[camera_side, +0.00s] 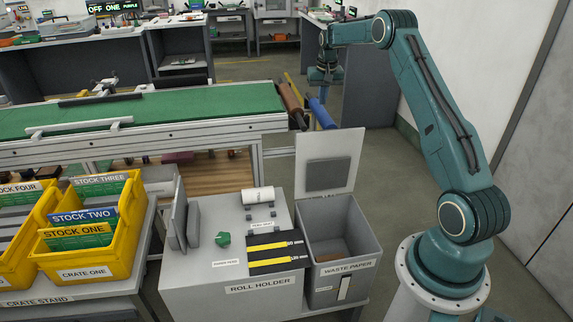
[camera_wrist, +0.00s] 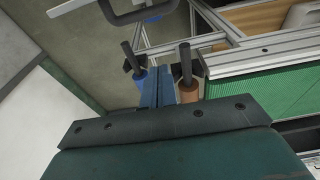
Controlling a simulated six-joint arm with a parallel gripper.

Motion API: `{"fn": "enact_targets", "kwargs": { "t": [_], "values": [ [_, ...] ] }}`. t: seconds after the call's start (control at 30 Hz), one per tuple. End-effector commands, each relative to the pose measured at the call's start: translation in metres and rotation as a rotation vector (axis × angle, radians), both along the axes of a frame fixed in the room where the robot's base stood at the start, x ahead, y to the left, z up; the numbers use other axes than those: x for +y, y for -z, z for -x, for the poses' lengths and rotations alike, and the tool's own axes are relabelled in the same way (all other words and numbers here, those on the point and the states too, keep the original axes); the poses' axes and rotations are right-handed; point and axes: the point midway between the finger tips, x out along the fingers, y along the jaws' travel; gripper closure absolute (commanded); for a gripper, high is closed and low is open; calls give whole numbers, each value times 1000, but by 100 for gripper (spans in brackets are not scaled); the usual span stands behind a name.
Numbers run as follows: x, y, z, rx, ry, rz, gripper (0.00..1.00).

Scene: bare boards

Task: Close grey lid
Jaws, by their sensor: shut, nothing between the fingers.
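The grey lid (camera_side: 342,145) stands upright, open, at the back edge of the grey waste paper bin (camera_side: 364,248) in the side view. A darker grey square panel is on its face. The bin's mouth is uncovered and something brown lies inside. My gripper (camera_side: 319,82) is shut and empty, beyond the lid and above its top edge in the picture, apart from it.
A roll holder (camera_side: 205,275) stands left of the bin. A green conveyor (camera_side: 150,112) lies behind, with a brown roller (camera_side: 291,101) and a blue roller (camera_side: 321,113) by its end. Yellow crates (camera_side: 103,255) are at left. Open floor lies right of the lid.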

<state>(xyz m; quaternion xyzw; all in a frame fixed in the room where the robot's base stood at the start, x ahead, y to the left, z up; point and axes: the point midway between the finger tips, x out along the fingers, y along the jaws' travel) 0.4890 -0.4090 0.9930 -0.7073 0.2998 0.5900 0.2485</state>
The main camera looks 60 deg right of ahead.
Motion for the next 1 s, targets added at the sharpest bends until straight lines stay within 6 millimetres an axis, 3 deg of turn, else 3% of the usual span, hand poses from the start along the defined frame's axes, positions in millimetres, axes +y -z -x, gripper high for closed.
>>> {"fn": "enact_targets", "kwargs": {
  "t": [0.37,1.0],
  "values": [
    [-2,18,-2,2,-1,-1,100],
    [-13,101,-12,2,-1,-1,100]
  ]
}}
